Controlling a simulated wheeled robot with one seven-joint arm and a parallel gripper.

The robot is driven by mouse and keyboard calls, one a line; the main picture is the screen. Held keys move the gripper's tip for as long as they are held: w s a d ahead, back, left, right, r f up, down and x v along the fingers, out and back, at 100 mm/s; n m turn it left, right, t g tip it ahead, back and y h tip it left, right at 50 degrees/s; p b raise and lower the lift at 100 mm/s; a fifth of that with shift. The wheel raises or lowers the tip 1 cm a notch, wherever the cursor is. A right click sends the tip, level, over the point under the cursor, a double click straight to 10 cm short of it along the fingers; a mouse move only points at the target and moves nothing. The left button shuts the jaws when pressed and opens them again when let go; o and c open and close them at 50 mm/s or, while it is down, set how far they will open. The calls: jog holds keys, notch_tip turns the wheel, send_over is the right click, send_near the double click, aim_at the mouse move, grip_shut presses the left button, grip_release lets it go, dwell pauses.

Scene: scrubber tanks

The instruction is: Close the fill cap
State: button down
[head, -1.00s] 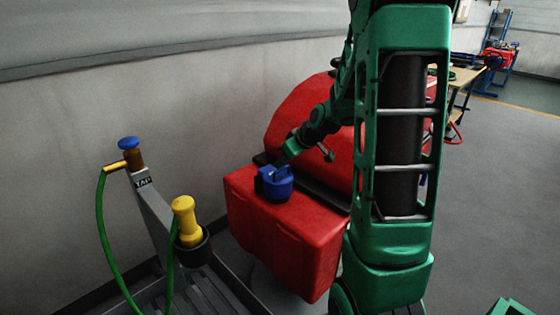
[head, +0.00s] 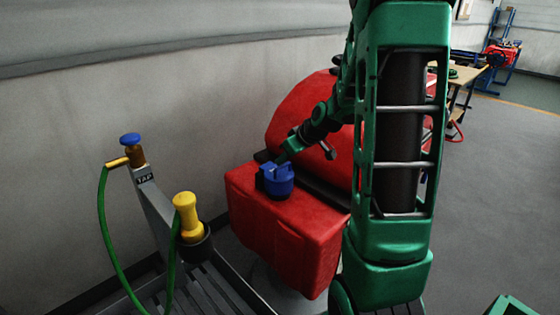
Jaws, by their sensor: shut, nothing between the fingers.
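The blue fill cap (head: 278,184) is upright on top of the red scrubber tank (head: 285,235), near its back left corner. It has a raised grip on top, and a darker piece stands at its left side. I cannot tell from this view whether the cap is fully seated. My gripper (head: 281,160) is at the cap's upper back edge, at the end of my green arm. It is shut with nothing in it. The fingertips are small and partly merge with the cap, so I cannot tell whether they touch it.
A grey stand with a blue-knobbed tap (head: 132,150) and green hose (head: 106,225) is at the left. A yellow nozzle (head: 187,218) sits in a dark holder there. The wall (head: 150,110) runs behind the scrubber. Open floor (head: 500,200) lies to the right.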

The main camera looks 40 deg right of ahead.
notch_tip(320, 180, up, 3)
jog(key=shift+r, duration=0.2)
jog(key=s+d+f, duration=0.1)
jog(key=s, duration=0.8)
jog(key=shift+d+f, duration=0.15)
jog(key=shift+f, duration=0.05)
jog(key=shift+s, duration=0.15)
jog(key=s+a+r+m+g, duration=0.1)
jog(key=s+a+m+g, duration=0.1)
jog(key=s, duration=0.6)
jog(key=s+a+r+m+g, duration=0.1)
jog(key=s+a+m+g, duration=0.2)
jog(key=s, duration=0.5)
jog(key=s+a+m+g+h, duration=0.1)
jog(key=s+a+m+g, duration=0.1)
jog(key=s, duration=0.6)
jog(key=shift+s+a+r+m+g, duration=0.25)
jog(key=shift+a+r+m+g, duration=0.15)
jog(key=shift+a+m, duration=0.45)
